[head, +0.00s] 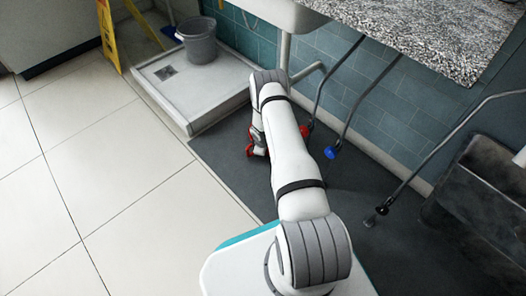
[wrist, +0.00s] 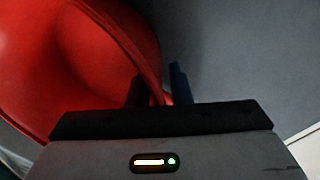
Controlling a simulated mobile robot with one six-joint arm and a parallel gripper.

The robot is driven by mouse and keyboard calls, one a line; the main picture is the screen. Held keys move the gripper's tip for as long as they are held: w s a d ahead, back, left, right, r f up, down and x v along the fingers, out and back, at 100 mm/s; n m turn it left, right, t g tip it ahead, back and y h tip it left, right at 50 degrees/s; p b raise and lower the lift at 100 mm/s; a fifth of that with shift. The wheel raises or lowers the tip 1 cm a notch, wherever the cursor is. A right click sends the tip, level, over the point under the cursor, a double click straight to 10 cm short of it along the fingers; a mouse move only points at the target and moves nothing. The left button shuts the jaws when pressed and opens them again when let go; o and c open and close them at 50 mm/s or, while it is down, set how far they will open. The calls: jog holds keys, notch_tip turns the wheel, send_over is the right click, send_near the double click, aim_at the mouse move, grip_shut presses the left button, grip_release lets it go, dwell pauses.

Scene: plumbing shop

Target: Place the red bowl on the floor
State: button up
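The red bowl (wrist: 60,70) fills the left of the wrist view, close to the camera and cut off by the frame edge. My gripper (wrist: 158,88) has its two dark fingers on either side of the bowl's rim, and it looks shut on it. In the head view my arm hides most of the gripper and bowl. A small red patch shows left of the arm's end, too little to tell clearly what it is. The floor (head: 85,160) has light tiles, with a dark grey area (head: 225,165) below the arm's end. Whether the bowl touches it is hidden.
A grey bucket (head: 197,42) stands in a raised white shower tray (head: 215,90). A yellow floor sign (head: 108,35) is at the upper left. A dark basin (head: 480,195) is right.

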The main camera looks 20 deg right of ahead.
jog(key=shift+o, duration=0.7)
jog(key=shift+r, duration=0.25)
notch_tip(320, 180, up, 12)
jog(key=s+a+p, duration=0.1)
jog(key=s+p, duration=0.1)
jog(key=p, duration=0.2)
jog(key=shift+a+f+p, duration=0.2)
jog(key=shift+a+p, duration=0.1)
jog(key=shift+p, duration=0.05)
